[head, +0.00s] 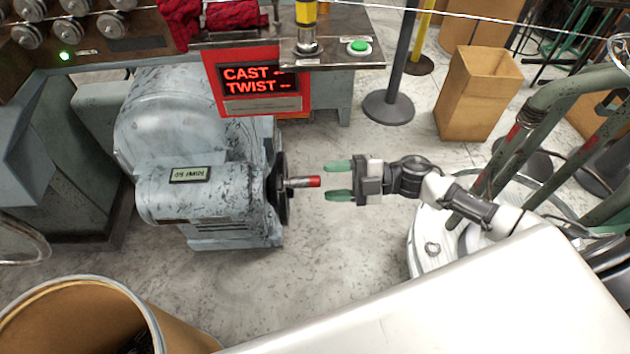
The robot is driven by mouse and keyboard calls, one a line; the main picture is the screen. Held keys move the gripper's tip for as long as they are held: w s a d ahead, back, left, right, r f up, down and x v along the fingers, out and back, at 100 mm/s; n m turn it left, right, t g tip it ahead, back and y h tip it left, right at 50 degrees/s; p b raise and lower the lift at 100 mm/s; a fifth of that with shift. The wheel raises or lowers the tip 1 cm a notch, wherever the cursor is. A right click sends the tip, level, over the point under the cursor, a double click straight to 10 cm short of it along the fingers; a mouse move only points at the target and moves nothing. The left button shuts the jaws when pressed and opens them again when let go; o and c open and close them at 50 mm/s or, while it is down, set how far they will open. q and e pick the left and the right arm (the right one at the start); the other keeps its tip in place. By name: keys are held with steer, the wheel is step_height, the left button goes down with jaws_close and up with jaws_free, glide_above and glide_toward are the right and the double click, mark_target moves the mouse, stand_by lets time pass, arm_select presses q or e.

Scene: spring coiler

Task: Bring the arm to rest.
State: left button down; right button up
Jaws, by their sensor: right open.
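My right gripper (338,181) is open and empty in the head view, its two green fingers pointing left. Just left of the fingertips is a shaft with a red tip (314,181), which sticks out of a dark disc (279,190) on a grey machine (190,165). The red tip looks a little short of the fingers; I cannot tell the exact gap in depth. My right arm comes in from the right side. My left gripper is not in view.
A red display (258,82) reading CAST and TWIST stands above the machine, near a green button (359,46). A post with a round base (388,107), a cardboard box (478,95) and green tubing (590,90) stand right. A drum (140,300) is front left.

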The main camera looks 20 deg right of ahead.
steer(key=shift+v, duration=0.8)
steer(key=shift+w+f, duration=0.15)
steer(key=w+d+f+m+t+h+p, duration=0.1)
steer(key=d+f+m+t+h+p, duration=0.15)
steer(key=f+m+t+h, duration=0.3)
steer(key=w+d+f+m+t+h+p, duration=0.1)
steer(key=d+f+m+t+h, duration=0.25)
steer(key=f+m, duration=0.45)
steer(key=s+d+f+m+g+h+p, duration=0.1)
steer(key=s+d+f+m+h, duration=0.15)
steer(key=f, duration=0.35)
steer(key=s+d+f+m+g+h+p, duration=0.1)
steer(key=s+f+m+g+h, duration=0.1)
steer(key=s+f+h, duration=0.3)
steer(key=s+a+f+m+g+p, duration=0.1)
steer(key=s+a+f+g, duration=0.1)
steer(key=s, duration=0.8)
steer(key=s+a+f+m+g, duration=0.2)
steer(key=s+f+g, duration=0.2)
steer(key=s+f, duration=0.3)
steer(key=s+a+f+m+g+p, duration=0.1)
steer(key=s+f+g, duration=0.3)
steer(key=s, duration=0.9)
steer(key=shift+s+a+f+m+h+p, duration=0.3)
steer(key=shift+a+f+m+h, duration=0.2)
steer(key=shift+f+m, duration=0.2)
